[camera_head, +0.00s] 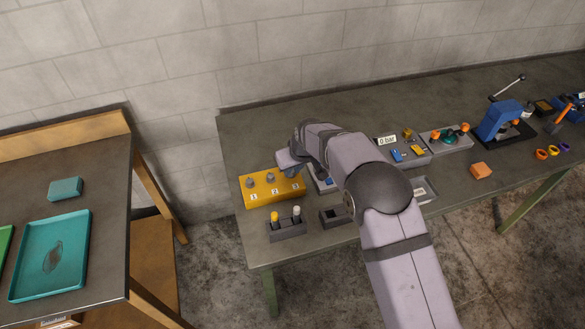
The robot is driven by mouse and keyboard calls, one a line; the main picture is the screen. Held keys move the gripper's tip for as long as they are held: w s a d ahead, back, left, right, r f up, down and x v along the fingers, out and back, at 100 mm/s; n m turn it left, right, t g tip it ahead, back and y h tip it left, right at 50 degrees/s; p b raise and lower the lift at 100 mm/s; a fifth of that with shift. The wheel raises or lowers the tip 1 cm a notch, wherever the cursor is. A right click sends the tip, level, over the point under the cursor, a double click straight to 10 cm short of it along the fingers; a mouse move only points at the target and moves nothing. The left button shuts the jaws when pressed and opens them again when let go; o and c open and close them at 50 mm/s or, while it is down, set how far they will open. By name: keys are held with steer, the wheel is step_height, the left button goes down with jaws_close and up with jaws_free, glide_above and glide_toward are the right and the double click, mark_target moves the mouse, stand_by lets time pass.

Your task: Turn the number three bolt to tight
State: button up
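A yellow block (262,196) stands at the left end of the long grey table, with labels 1, 2 and 3 along its front. The number one bolt (250,182) and the number two bolt (270,178) show as grey heads on its top. The number three bolt is hidden behind my gripper. My gripper (286,167) is over the right end of the block, above the label 3. It is too small and too turned away to tell whether its fingers are open or shut, or whether they touch the bolt.
A dark holder (287,231) with a yellow and a white peg stands in front of the block. My arm covers the table's middle. Right lie a gauge unit (408,152), a blue press (497,122) and an orange block (480,171).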

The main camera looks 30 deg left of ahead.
jaws_close()
steer(key=shift+m, duration=0.3)
steer(key=shift+a+m+t, duration=0.1)
steer(key=shift+m+t, duration=0.2)
steer(key=shift+m, duration=0.2)
steer(key=o, duration=0.7)
jaws_free()
steer(key=shift+o, duration=0.2)
